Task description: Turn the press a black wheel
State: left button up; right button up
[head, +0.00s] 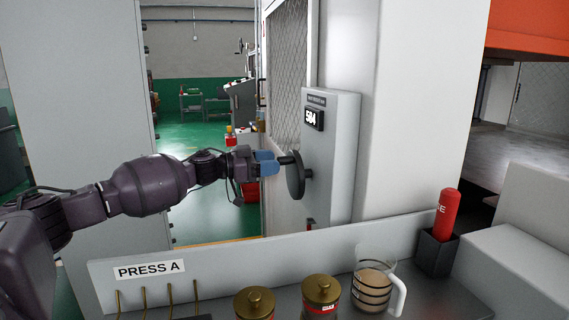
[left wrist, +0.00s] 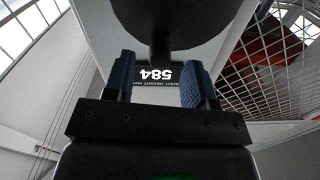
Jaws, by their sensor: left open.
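The black wheel (head: 302,176) is mounted on the face of a light grey control box (head: 343,150) and is seen nearly edge-on, with a dark handle (head: 287,160) sticking out toward my gripper. My left gripper (head: 268,163) has blue fingers and is just left of the handle. In the left wrist view the gripper (left wrist: 159,84) is open, its fingers apart, and the dark wheel (left wrist: 160,22) fills the top middle. Whether the fingers touch the handle is unclear. The display (head: 313,118) above the wheel reads 584. My right gripper is out of view.
A low ledge with a PRESS A sign (head: 149,269) runs below. On it are brass-lidded jars (head: 321,290), a glass mug (head: 373,280) and a red bottle (head: 447,214) in a dark holder. A mesh panel (head: 288,70) stands behind the box.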

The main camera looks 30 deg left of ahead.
aim_at(284, 161)
pick_arm(q)
jog(key=shift+x, duration=2.1)
grip_shut()
